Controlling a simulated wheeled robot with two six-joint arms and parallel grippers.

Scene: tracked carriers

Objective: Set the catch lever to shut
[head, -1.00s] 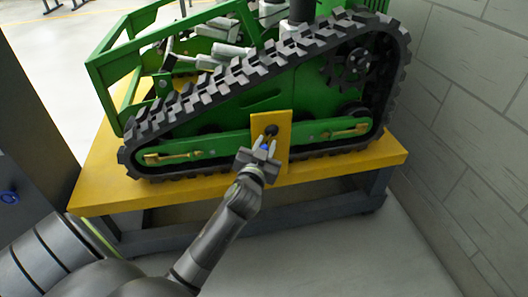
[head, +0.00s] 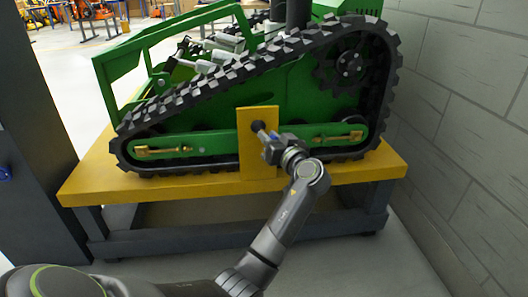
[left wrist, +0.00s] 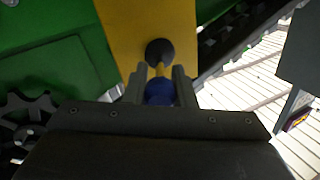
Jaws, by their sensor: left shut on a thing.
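The catch lever (head: 264,135) is a short arm on a dark round pivot, mounted on an upright yellow plate (head: 258,165) at the side of the green tracked carrier (head: 220,143). It slants down and to the right from the pivot in the head view. My left gripper (head: 272,147) is shut on its blue knob (left wrist: 160,92), largely hidden in the head view. In the left wrist view the fingers (left wrist: 160,82) stand on both sides of the knob, with the lever's yellowish shaft (left wrist: 160,70) and pivot (left wrist: 160,50) beyond. My right gripper is not in view.
The carrier stands on a yellow-topped bench (head: 95,180) with a dark frame. A grey block wall (head: 460,110) is close on the right. A dark post (head: 35,150) stands at the left. The floor in front of the bench is clear.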

